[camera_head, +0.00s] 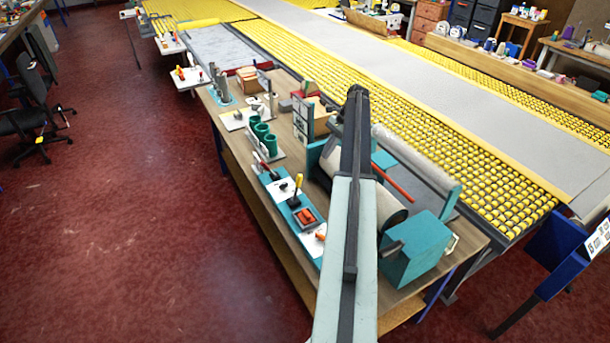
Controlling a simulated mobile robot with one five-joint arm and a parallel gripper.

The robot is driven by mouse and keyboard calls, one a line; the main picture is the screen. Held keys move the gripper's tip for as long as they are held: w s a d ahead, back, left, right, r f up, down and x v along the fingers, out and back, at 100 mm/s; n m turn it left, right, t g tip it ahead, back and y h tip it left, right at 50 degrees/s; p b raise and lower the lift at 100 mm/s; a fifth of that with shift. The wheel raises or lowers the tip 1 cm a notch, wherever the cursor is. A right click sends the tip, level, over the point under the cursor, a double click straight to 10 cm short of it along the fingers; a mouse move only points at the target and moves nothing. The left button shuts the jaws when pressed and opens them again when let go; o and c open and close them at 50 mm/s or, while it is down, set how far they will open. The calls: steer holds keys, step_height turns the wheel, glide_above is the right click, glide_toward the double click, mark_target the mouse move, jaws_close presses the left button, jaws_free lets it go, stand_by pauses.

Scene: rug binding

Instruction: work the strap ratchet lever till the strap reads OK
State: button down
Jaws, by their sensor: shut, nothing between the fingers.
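My gripper (357,100) is the dark narrow end of my arm, pointing away over the workbench, its fingers together and empty. A teal and white control strip (285,197) lies along the bench's left edge. On it stand a yellow-knobbed lever (297,184), a red-orange piece on a dark plate (307,216), and a small orange part (320,236). A slanted red-handled lever (264,163) is behind them. I cannot tell which is the strap ratchet lever; no strap or OK reading is legible. My gripper appears apart from these levers. My arm hides part of the bench middle.
The wooden workbench (240,165) carries a teal box (415,250), a roller (390,208) and green cups (262,131). A yellow roller conveyor (440,130) runs to the right. Red floor (150,220) is open on the left; black chairs (25,120) stand farther left.

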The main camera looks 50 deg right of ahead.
mark_target(299, 181)
steer(key=b+x, duration=1)
steer(key=x, duration=0.1)
steer(key=a+r+p, duration=0.1)
steer(key=w+a+r+p, duration=0.1)
steer(key=a, duration=0.1)
steer(key=shift+a, duration=0.1)
